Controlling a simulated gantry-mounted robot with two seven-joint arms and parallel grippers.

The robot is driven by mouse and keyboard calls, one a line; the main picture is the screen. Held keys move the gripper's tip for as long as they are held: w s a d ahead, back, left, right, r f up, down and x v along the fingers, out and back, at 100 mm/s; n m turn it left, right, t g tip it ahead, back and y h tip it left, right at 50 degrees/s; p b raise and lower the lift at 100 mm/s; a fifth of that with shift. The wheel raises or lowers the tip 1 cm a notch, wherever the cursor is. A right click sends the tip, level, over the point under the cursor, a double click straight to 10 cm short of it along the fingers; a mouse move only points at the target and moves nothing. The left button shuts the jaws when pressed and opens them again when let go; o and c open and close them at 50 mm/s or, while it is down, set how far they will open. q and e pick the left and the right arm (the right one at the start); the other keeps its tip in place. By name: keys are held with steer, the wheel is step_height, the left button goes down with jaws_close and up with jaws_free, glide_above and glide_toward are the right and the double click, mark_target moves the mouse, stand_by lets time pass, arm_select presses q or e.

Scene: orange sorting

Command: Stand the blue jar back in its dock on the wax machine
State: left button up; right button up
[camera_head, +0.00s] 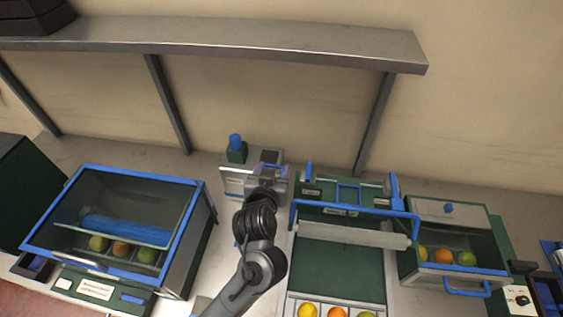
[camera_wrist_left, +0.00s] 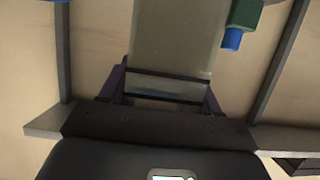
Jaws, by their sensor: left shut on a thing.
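My left gripper (camera_head: 270,172) is at the front upper part of the grey wax machine (camera_head: 234,186), at the back of the bench. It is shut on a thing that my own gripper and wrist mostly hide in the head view. In the left wrist view, a pale grey, box-like body fills the space between the fingers (camera_wrist_left: 160,90), with a dark band across it. I take it for the jar; its blue colour does not show clearly. Whether it touches the machine's dock cannot be told. My right gripper is not in view.
A blue-topped green block (camera_head: 237,154) stands on the machine's left. A blue-framed glass cabinet (camera_head: 204,198) is at left, a green roller station (camera_head: 340,262) with a blue handle at right. A fruit bin (camera_head: 450,212) is further right. A grey shelf (camera_head: 230,47) runs above.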

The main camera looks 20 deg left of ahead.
arm_select(q)
steer(key=shift+a+r, duration=0.1)
steer(key=shift+r, duration=0.4)
steer(key=shift+s+a+f, duration=0.2)
steer(key=shift+s, duration=0.05)
steer(key=s+a+f+m+h, duration=0.1)
steer(key=s+a+f, duration=0.15)
steer(key=s, duration=0.25)
steer(key=s+a+f+m+h, duration=0.1)
steer(key=s+f, duration=0.2)
steer(key=s, duration=0.2)
step_height(320, 180, up, 10)
steer(key=s+p, duration=0.1)
steer(key=p, duration=1.9)
steer(key=shift+s+p, duration=0.25)
steer(key=shift+p, duration=0.05)
steer(key=shift+d, duration=0.1)
